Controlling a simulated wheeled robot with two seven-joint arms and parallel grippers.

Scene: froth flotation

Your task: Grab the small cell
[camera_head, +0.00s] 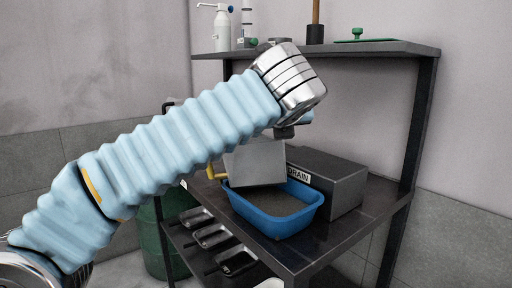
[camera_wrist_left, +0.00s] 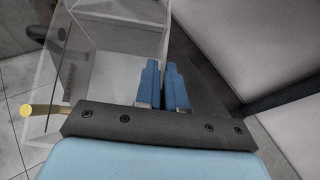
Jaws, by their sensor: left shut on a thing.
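The small cell (camera_head: 256,162) is a clear, greyish box with a yellow part low on its left side. In the head view it hangs tilted over the blue tub (camera_head: 262,222), under my left wrist. In the left wrist view the cell (camera_wrist_left: 112,62) shows see-through walls. My left gripper (camera_head: 297,124) is at the cell's upper right edge. In the left wrist view its two blue fingers (camera_wrist_left: 163,88) are close together, shut on the cell's wall. The exact grip spot is partly hidden. My right gripper is not in view.
A grey box labelled DRAIN (camera_head: 335,182) stands right of the tub on the dark bench. Several small black trays (camera_head: 211,236) sit at the bench's left. A shelf (camera_head: 385,48) with bottles runs above. A green barrel (camera_head: 152,240) stands on the floor at left.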

